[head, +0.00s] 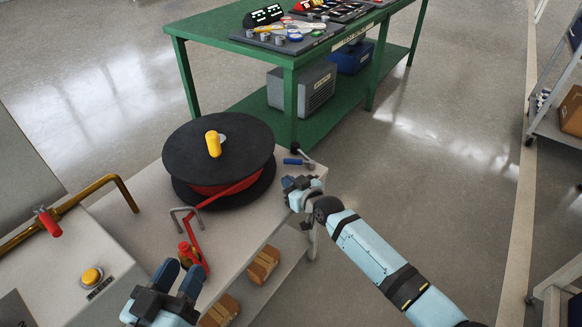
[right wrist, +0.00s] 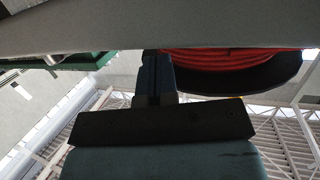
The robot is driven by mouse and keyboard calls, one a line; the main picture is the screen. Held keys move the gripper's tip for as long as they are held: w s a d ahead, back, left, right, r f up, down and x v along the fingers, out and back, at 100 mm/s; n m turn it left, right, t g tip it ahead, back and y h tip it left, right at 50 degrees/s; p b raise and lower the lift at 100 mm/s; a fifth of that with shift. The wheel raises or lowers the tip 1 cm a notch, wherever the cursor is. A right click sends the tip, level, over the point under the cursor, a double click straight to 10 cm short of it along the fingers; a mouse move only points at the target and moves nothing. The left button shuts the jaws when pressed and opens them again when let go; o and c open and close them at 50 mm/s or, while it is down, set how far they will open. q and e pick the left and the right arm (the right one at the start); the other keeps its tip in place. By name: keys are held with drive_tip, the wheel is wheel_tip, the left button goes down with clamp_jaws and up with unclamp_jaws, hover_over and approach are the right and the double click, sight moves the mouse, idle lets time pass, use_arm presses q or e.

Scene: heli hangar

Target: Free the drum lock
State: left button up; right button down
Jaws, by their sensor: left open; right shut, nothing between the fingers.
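The drum (head: 245,133) is a black reel wound with red hose (right wrist: 225,60), lying flat on a light grey bench (head: 232,245). A yellow knob (head: 213,143) stands upright on its top beside a grey hub. A small blue-handled lever (head: 293,161) with a dark end sits at the drum's right side; I cannot tell whether it is the lock. My right gripper (head: 288,183) is shut and empty at the bench's right edge, just in front of the lever. My left gripper (head: 180,277) is open and empty near the bench's front, below the hose end.
The red hose runs through a grey bracket (head: 183,217) to a red nozzle (head: 190,254). A brass pipe with red valve handle (head: 48,222) and a yellow button (head: 92,276) are at left. Boxes (head: 263,264) sit on a lower shelf. A green table (head: 205,40) stands behind.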

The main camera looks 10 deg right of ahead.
drive_tip(key=s, duration=0.1)
drive_tip(key=s+p, duration=0.1)
drive_tip(key=s, duration=0.1)
drive_tip(key=s+a+r, duration=0.1)
drive_tip(key=s, duration=0.1)
drive_tip(key=shift+a, duration=0.1)
use_arm(q)
drive_tip(key=shift+g+y, duration=0.8)
drive_tip(key=shift+g, duration=0.1)
drive_tip(key=f, duration=0.1)
drive_tip(key=a+f, duration=0.1)
drive_tip(key=f, duration=0.2)
drive_tip(key=shift+s+a+f, duration=0.1)
drive_tip(key=shift+a, duration=0.15)
use_arm(e)
drive_tip(key=shift+s+f, duration=0.1)
